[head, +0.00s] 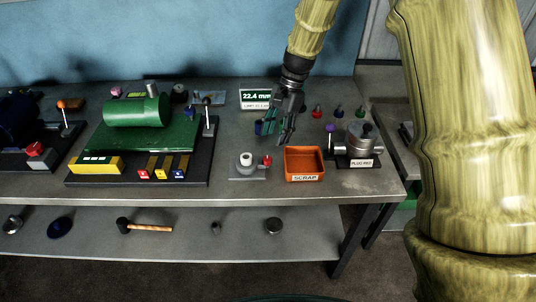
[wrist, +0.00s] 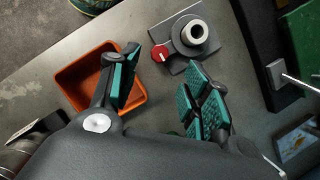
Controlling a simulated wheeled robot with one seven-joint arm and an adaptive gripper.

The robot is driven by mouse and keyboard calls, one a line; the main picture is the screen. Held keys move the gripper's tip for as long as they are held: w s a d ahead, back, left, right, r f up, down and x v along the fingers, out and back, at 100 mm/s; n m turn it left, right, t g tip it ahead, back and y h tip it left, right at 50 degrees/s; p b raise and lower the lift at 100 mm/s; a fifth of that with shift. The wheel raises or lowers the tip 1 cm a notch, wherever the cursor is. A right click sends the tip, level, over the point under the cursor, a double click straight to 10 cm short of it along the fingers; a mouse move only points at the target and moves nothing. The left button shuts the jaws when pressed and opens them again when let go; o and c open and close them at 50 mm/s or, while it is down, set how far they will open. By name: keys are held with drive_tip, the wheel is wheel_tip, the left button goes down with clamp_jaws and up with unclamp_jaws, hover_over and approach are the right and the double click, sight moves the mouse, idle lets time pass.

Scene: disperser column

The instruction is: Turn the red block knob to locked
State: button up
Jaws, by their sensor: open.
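A small red knob (head: 267,160) sits at the right side of a grey block (head: 247,168) with a pale upright ring on the bench. In the wrist view the red knob (wrist: 160,53) shows a white mark on its face, beside the grey block (wrist: 190,36). Its locked position cannot be told from the frames. My gripper (head: 279,127) is open and empty above the bench, behind the block in the head view. In the wrist view my gripper's teal-padded fingers (wrist: 165,78) are spread apart, with the knob beyond and between them, not touched.
An orange scrap bin (head: 304,177) stands right of the block. A plug rest (head: 358,162) with a metal cylinder is farther right. The green machine (head: 138,125) on its dark base is to the left. A display (head: 256,98) reads 22.4 mm.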

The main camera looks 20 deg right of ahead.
sight(268, 158)
drive_tip(key=p+x, duration=0.2)
drive_tip(key=x, duration=0.6)
drive_tip(key=shift+f, duration=0.25)
drive_tip(key=c, duration=1)
